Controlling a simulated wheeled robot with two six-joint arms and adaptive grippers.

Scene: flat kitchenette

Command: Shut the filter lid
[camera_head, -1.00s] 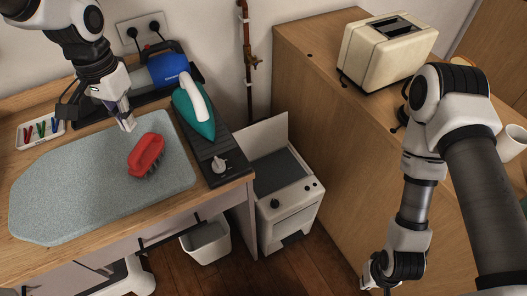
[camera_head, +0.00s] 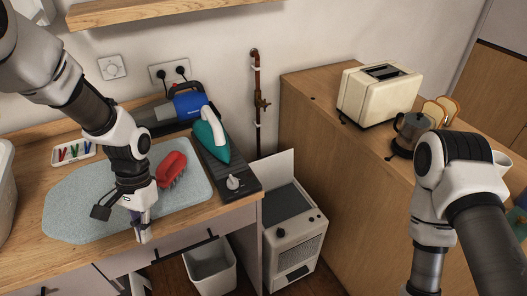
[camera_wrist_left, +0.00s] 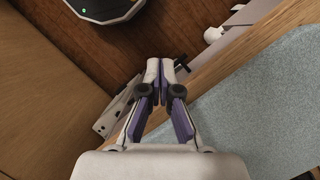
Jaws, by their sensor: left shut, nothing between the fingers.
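My left gripper (camera_head: 143,230) is shut and empty, pointing down at the worktop's front edge, in front of the grey mat. In the left wrist view its fingertips (camera_wrist_left: 165,72) meet, with the wooden floor visible beyond them. I cannot identify a filter lid with certainty. A white floor appliance (camera_head: 290,240) right of the worktop has a flat pale panel (camera_head: 275,174) standing upright at its back; I cannot tell whether this is the lid. The gripper is well left of it. My right arm is in view at the right, but its gripper is out of frame.
The grey mat (camera_head: 80,208) bears a red brush (camera_head: 172,168). A teal iron (camera_head: 211,142) stands behind it. A white bin (camera_head: 209,268) is on the floor under the worktop. A toaster (camera_head: 376,94) and moka pot (camera_head: 410,130) stand on the right cabinet.

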